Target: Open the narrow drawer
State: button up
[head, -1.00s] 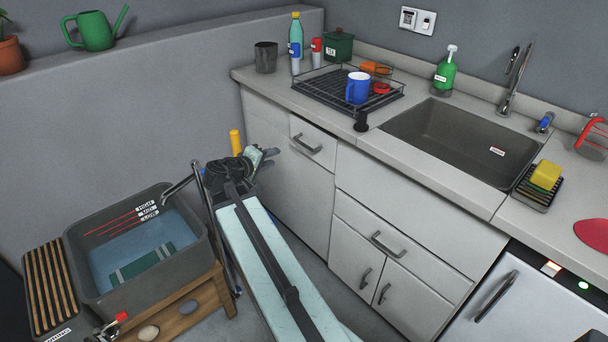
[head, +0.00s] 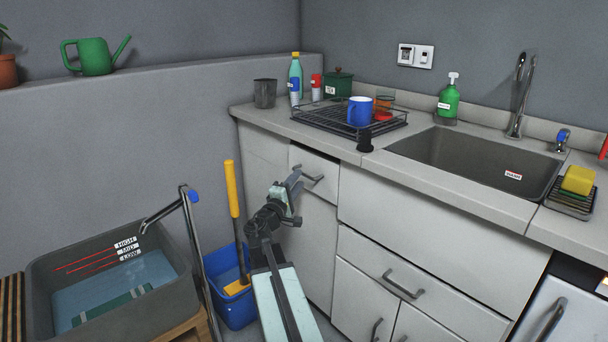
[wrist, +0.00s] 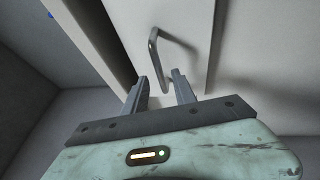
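The narrow drawer (head: 318,190) is the small white front below the counter, left of the sink, with a grey bar handle (head: 314,179). In the head view my gripper (head: 294,184) is just left of this handle. In the wrist view my gripper (wrist: 160,75) has its two fingers apart. The handle (wrist: 158,48) stands ahead of them, its lower end reaching into the gap between the fingertips. I cannot tell whether a finger touches it. A dark gap shows left of the drawer front in the wrist view.
A wider drawer with its handle (head: 403,285) is lower right. A blue bucket (head: 231,300) with a yellow-handled tool (head: 233,190) stands left of my arm. A grey water basin (head: 110,285) is further left. A dish rack (head: 345,118) and sink (head: 470,160) are on the counter.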

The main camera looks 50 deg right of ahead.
jog(key=x, duration=0.4)
jog(key=shift+d, duration=0.25)
grip_shut()
jog(key=shift+a, duration=0.1)
dwell(0.9)
